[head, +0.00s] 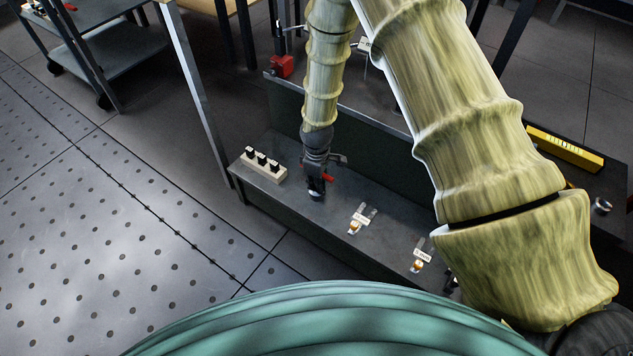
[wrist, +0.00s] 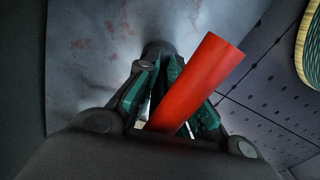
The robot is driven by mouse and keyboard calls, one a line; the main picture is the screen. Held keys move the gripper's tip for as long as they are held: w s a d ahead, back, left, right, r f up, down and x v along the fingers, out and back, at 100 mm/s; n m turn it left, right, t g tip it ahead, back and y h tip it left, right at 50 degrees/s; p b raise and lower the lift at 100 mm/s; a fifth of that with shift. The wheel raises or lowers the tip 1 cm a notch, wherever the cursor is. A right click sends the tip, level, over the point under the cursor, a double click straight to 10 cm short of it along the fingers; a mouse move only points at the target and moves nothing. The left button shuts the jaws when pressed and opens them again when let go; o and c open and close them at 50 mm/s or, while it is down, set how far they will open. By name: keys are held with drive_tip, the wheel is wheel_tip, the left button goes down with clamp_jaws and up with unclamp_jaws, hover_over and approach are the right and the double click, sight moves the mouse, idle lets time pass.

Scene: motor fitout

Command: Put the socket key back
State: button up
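My gripper (head: 317,188) is low over the left part of the dark bench (head: 385,235). In the wrist view its dark green fingers (wrist: 165,68) come close together at the tips. What I take to be the socket key, a red bar (wrist: 200,80), lies between the fingers, tilted up to the right. Its lower end is hidden by the gripper body. A dark round piece (wrist: 158,48) shows at the fingertips; I cannot tell if it belongs to the key. Red also shows beside the gripper in the head view (head: 328,178).
A pale block with several black tops (head: 265,166) stands left of my gripper. Two small labelled pieces (head: 360,218) (head: 421,257) lie to the right on the bench. A yellow bar (head: 565,148) is at far right. A low back panel (head: 380,135) runs behind the bench.

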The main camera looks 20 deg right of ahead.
drive_tip(key=o, duration=0.4)
wheel_tip(320, 180, up, 12)
drive_tip(key=p, duration=0.4)
drive_tip(key=shift+r, duration=0.15)
drive_tip(key=shift+a, duration=0.15)
idle(0.4)
